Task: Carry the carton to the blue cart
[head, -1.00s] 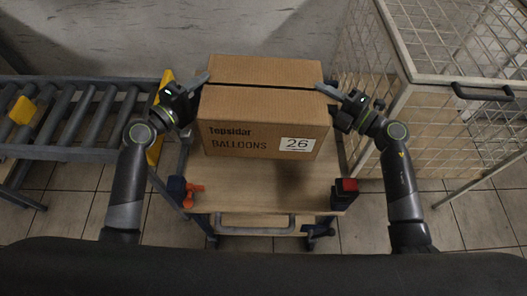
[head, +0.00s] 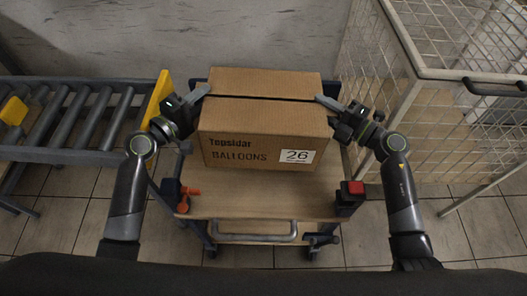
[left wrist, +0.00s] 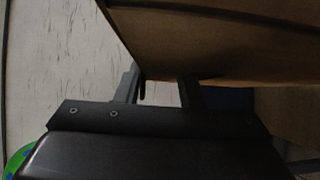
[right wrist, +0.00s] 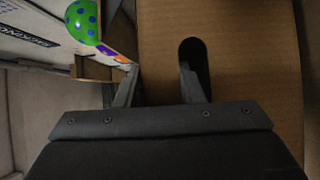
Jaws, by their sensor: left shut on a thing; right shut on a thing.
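The brown carton (head: 255,140) is marked "Topsidar BALLOONS" with a white "26" label. It is over the wooden deck (head: 265,206) of the blue-framed cart; I cannot tell whether it rests on it. My left gripper (head: 203,92) is shut on the carton's left side, and my right gripper (head: 328,103) on its right side. In the right wrist view, one finger of the right gripper (right wrist: 158,78) goes into a hand hole in the carton (right wrist: 245,60). In the left wrist view, the left gripper (left wrist: 158,88) is below a carton flap (left wrist: 220,35), its grip partly hidden.
A roller conveyor (head: 70,120) with a yellow end plate stands at the left. A wire cage (head: 440,130) stands close on the right. A wall is behind. An orange part (head: 187,191) and a red block (head: 355,188) sit at the deck's near corners, with the cart handle (head: 255,238) between.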

